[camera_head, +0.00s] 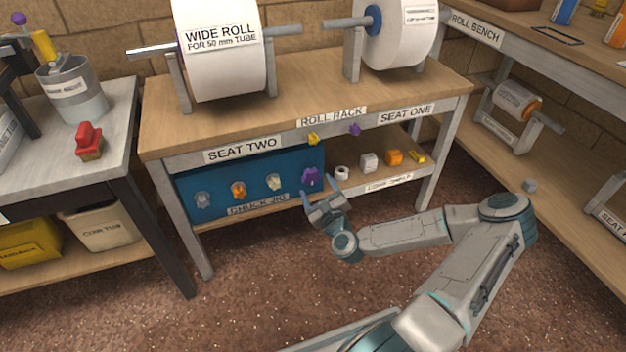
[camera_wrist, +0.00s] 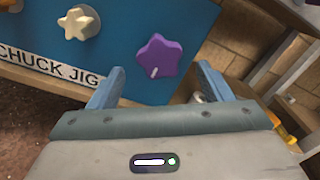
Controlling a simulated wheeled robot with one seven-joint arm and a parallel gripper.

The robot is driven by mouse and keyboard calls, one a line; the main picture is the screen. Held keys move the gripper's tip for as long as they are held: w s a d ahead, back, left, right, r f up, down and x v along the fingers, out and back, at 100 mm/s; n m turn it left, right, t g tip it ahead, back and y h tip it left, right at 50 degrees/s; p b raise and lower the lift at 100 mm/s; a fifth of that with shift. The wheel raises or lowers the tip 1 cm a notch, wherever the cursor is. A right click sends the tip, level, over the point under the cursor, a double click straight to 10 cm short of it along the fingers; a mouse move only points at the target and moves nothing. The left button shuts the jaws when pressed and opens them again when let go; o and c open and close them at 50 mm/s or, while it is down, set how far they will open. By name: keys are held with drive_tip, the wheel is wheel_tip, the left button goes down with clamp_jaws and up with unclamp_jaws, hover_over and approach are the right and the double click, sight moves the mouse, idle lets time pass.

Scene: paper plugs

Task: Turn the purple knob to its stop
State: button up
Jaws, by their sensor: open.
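The purple knob (camera_head: 312,177) is at the right end of the blue chuck jig panel (camera_head: 262,166) under the roll rack. In the wrist view the purple knob (camera_wrist: 158,56) is star-shaped with a short white mark near its lower edge. My gripper (camera_head: 322,190) is in front of the panel, just below and beside the knob. In the wrist view my gripper (camera_wrist: 158,78) is open, its two blue fingers apart, with the knob beyond and between the tips. I see no finger touching the knob.
Other knobs sit left of it: a cream star (camera_head: 273,182), an orange one (camera_head: 239,190) and a grey one (camera_head: 203,200). Small plugs, including an orange one (camera_head: 394,157), stand on the shelf to the right. The floor before the rack is clear.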

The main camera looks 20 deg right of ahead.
sight(312, 179)
drive_tip(key=shift+w, duration=1.9)
drive_tip(key=c, duration=1)
drive_tip(key=shift+o, duration=0.2)
drive_tip(key=o, duration=1)
drive_tip(key=shift+c, duration=0.2)
drive_tip(key=shift+s, duration=0.1)
drive_tip(key=shift+s, duration=1.95)
